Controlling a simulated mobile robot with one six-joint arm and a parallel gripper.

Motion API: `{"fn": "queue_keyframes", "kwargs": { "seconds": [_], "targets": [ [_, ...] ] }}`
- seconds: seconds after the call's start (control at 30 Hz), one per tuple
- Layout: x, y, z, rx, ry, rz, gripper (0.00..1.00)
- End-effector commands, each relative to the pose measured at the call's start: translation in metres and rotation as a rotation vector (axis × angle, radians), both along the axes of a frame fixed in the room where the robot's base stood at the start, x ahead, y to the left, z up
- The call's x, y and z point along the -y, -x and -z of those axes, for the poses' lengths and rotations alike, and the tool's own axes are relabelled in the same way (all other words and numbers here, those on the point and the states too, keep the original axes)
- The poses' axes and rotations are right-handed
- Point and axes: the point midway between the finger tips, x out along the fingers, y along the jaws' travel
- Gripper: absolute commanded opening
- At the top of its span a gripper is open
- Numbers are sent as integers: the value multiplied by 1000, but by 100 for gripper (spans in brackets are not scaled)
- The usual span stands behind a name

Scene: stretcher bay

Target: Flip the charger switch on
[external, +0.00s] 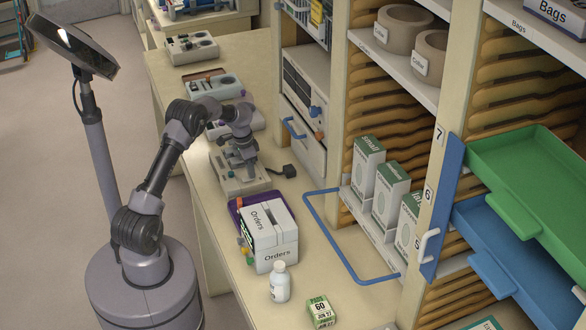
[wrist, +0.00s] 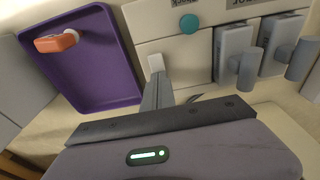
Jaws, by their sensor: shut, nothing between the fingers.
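The charger (external: 232,187) is a beige unit on the counter in the external view, partly hidden under my gripper (external: 244,166). In the wrist view its beige face (wrist: 150,20) has a round teal button (wrist: 189,24) and two grey blocks with knob-like handles at the right. A small white piece (wrist: 155,62), which looks like a switch, sits near the panel edge. My gripper (wrist: 156,84) is shut and empty, its fingertips right by this white piece. I cannot tell whether they touch it, or which way the switch is set.
A purple tray (wrist: 80,78) with an orange item (wrist: 57,43) lies beside the charger. A white Orders box (external: 268,237), a bottle (external: 279,282) and a green-white box (external: 321,311) stand nearer the front. A black plug (external: 283,171) lies right of the charger; shelves line the right.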

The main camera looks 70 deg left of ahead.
Motion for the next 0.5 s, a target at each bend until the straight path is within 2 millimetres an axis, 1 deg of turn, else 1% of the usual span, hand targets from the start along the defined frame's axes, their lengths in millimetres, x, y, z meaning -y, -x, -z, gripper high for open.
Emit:
{"fn": "queue_keyframes", "kwargs": {
  "seconds": [0.03, 0.27, 0.5],
  "targets": [
    [1, 4, 5, -8, 5, 1, 0],
    [1, 16, 3, -8, 6, 1, 0],
    [1, 17, 2, -8, 6, 1, 0]
  ]
}}
